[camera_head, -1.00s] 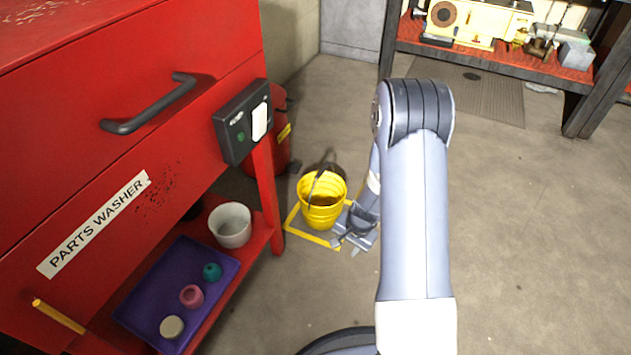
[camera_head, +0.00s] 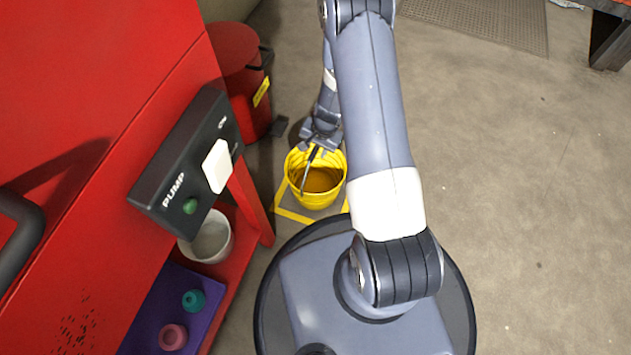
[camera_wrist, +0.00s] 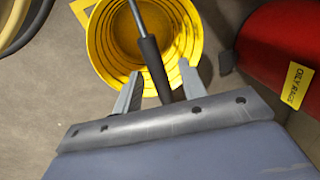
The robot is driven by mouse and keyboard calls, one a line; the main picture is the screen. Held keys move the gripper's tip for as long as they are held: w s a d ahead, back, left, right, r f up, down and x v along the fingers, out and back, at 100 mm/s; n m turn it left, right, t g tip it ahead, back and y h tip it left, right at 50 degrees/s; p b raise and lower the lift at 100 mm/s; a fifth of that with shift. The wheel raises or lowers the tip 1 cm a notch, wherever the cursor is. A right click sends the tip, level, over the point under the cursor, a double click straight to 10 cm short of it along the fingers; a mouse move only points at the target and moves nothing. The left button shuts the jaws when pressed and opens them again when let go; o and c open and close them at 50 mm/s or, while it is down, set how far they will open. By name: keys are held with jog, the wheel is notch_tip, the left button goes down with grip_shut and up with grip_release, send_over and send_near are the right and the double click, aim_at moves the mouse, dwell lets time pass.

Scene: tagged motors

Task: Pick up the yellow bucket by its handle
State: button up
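The yellow bucket (camera_head: 318,187) stands on the floor within a yellow taped square, with brownish contents inside. Its handle (camera_head: 309,170) has a dark grip and rises across the bucket's opening. My gripper (camera_head: 321,140) is over the bucket's far rim. In the wrist view the bucket (camera_wrist: 104,48) lies beyond my gripper (camera_wrist: 160,84). The two fingers are apart, and the handle's dark grip (camera_wrist: 151,62) shows between them. I cannot see either finger touching the grip.
A red parts washer with a pump switch box (camera_head: 187,160) stands at left. Its lower shelf holds a white pot (camera_head: 208,240) and a purple tray (camera_head: 219,296). A red oily-rags can (camera_head: 238,75) stands behind the bucket.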

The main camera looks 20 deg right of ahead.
jog(key=shift+a+f, duration=0.15)
jog(key=shift+f, duration=0.7)
jog(key=shift+r, duration=0.1)
grip_shut()
